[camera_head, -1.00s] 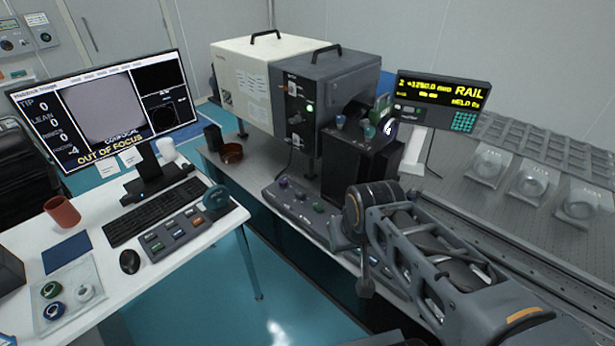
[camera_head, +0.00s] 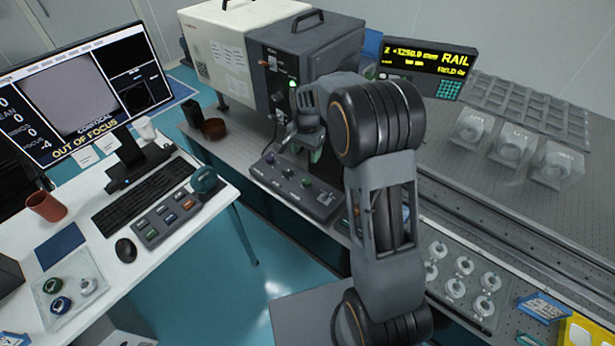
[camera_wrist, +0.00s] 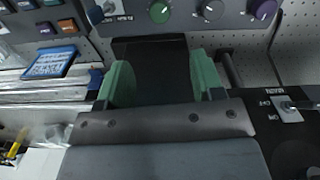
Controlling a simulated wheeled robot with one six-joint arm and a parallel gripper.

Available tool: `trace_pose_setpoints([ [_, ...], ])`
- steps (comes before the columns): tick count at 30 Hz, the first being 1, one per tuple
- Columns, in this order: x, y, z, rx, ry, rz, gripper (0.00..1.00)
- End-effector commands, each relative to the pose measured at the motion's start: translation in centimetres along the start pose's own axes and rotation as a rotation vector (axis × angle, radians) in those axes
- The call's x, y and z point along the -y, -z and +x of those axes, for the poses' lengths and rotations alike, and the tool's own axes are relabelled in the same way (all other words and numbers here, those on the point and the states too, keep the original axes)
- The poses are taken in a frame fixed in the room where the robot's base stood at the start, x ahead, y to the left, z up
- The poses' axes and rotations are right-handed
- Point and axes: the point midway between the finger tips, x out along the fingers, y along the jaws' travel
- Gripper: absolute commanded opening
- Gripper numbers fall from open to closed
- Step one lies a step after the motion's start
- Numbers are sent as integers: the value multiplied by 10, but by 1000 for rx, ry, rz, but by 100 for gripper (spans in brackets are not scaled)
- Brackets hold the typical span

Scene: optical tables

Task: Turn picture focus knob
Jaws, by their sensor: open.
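The monitor (camera_head: 75,95) reads OUT OF FOCUS and -4.
A cream and grey instrument (camera_head: 325,60) stands behind the box. A toggle switch (camera_wrist: 288,104) shows right of the gripper in the wrist view. The desk at left holds a keyboard (camera_head: 140,198) and a button pad (camera_head: 165,220). Clear parts (camera_head: 510,145) stand at right.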

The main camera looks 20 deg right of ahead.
Motion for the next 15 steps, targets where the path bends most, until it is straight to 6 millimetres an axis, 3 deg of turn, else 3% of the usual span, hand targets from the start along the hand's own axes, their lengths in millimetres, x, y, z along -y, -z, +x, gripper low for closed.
trace_pose_setpoints([
  [15, -1, 1, 92, 5, -5, 7, 61],
])
